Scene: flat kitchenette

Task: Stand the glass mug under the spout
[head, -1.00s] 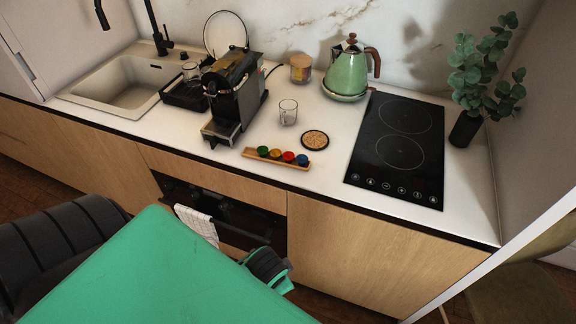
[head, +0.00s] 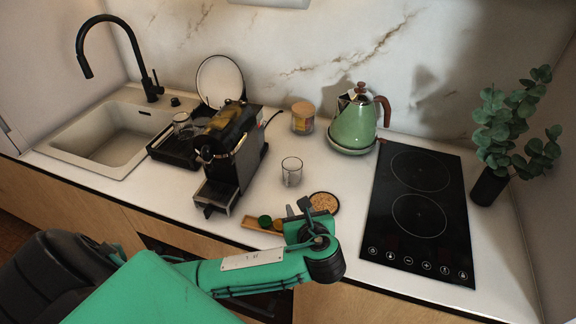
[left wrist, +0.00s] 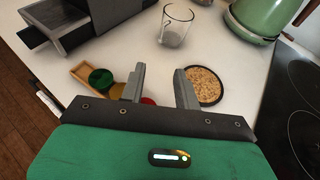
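The clear glass mug (head: 291,172) stands upright and empty on the white counter, to the right of the black coffee machine (head: 240,165). It also shows at the top of the left wrist view (left wrist: 174,27). The machine's spout end faces the counter's front edge, above a drip tray (head: 214,195); the mug is not under it. My left gripper (head: 298,209) is over the front of the counter, nearer the edge than the mug. In the left wrist view its fingers (left wrist: 159,78) are apart with nothing between them. My right gripper is not in view.
A wooden capsule holder (head: 254,224) and a round cork-like coaster (head: 324,202) lie by my gripper, the holder partly hidden. A green kettle (head: 352,125) and lidded jar (head: 303,117) stand behind. A black hob (head: 420,210) is right; a dish rack (head: 172,150) is left.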

